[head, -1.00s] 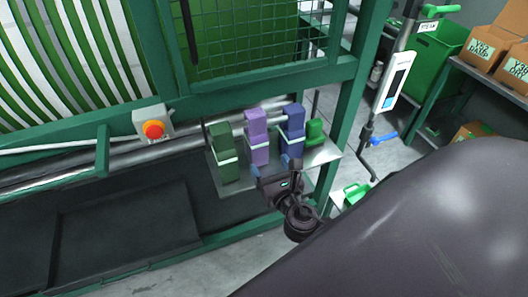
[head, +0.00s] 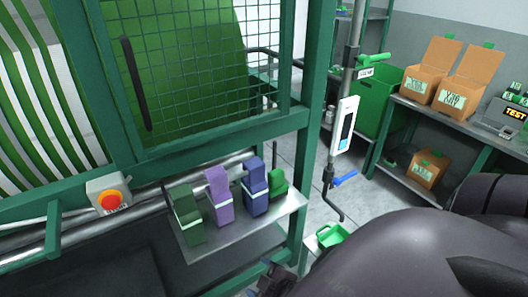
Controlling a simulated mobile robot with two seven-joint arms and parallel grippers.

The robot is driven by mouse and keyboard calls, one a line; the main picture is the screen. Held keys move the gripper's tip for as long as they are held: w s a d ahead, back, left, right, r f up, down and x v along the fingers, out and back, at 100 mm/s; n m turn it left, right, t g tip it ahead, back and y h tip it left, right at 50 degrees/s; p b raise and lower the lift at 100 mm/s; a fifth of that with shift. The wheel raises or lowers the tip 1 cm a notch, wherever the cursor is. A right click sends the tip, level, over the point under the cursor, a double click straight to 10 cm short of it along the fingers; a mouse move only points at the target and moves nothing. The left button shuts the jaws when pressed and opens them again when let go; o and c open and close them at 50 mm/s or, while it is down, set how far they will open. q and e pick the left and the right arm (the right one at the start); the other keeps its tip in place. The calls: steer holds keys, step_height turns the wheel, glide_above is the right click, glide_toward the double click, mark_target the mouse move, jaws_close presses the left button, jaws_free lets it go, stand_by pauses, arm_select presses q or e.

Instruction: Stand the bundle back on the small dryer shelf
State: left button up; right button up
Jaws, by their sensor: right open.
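The small dryer shelf (head: 240,230) is a grey metal plate at the dryer's front. On it stand a dark green bundle (head: 187,216), a purple bundle (head: 219,196) and a dark blue bundle (head: 254,188), each upright with a pale band. A smaller bright green item (head: 278,184) sits at the shelf's right end. My right gripper (head: 268,278) is low in the picture, below the shelf's front edge in view and apart from the bundles. It is open and partly hidden by my own dark arm. My left gripper is not in view.
A red stop button (head: 110,202) is on the dryer frame at left. A pole with a white panel (head: 345,125) and blue lever stands to the right. A bench (head: 450,125) holds cardboard boxes at far right.

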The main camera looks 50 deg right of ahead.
steer(key=m, duration=0.2)
steer(key=s+f+m, duration=0.1)
steer(key=m, duration=0.2)
steer(key=shift+s+a, duration=0.15)
steer(key=shift+s, duration=0.05)
stand_by(1.0)
